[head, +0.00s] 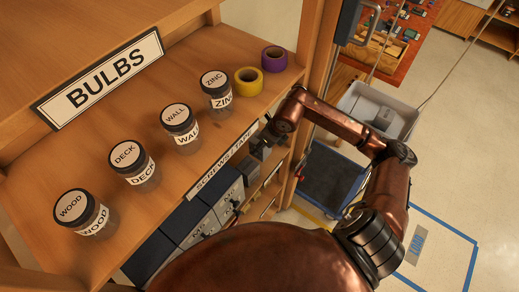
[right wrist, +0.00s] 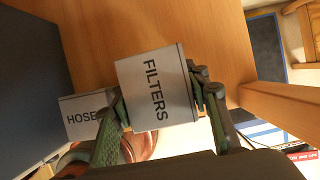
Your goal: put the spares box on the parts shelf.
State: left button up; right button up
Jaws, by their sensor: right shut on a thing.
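No box marked as spares can be read in either view. My right gripper (right wrist: 162,115) is shut on a white box labelled FILTERS (right wrist: 150,70), with a finger on each side of it. In the head view my right gripper (head: 260,148) reaches in at the shelf front, just below the board labelled SCREWS & TAPE (head: 222,164); the box in it cannot be made out there. A second light box labelled HOSE (right wrist: 82,116) is beside the FILTERS box, partly hidden. My left gripper is not in view.
The upper shelf board (head: 45,185) bears several labelled jars (head: 180,128), a yellow tape roll (head: 248,82) and a purple one (head: 274,58). Dark boxes (head: 187,222) stand below it. A wooden upright (head: 318,75) is close to my right arm. A cart with a grey bin (head: 378,108) stands beyond.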

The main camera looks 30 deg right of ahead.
jog(key=shift+w+a+f, duration=0.1)
jog(key=shift+a+f, duration=0.05)
jog(key=shift+f, duration=1.6)
jog(key=shift+f, duration=0.15)
jog(key=o, duration=1)
jog(key=shift+c, duration=0.2)
jog(key=shift+r, duration=0.3)
jog(key=v, duration=1.1)
jog(key=shift+s+r, duration=0.25)
jog(key=shift+r, duration=0.05)
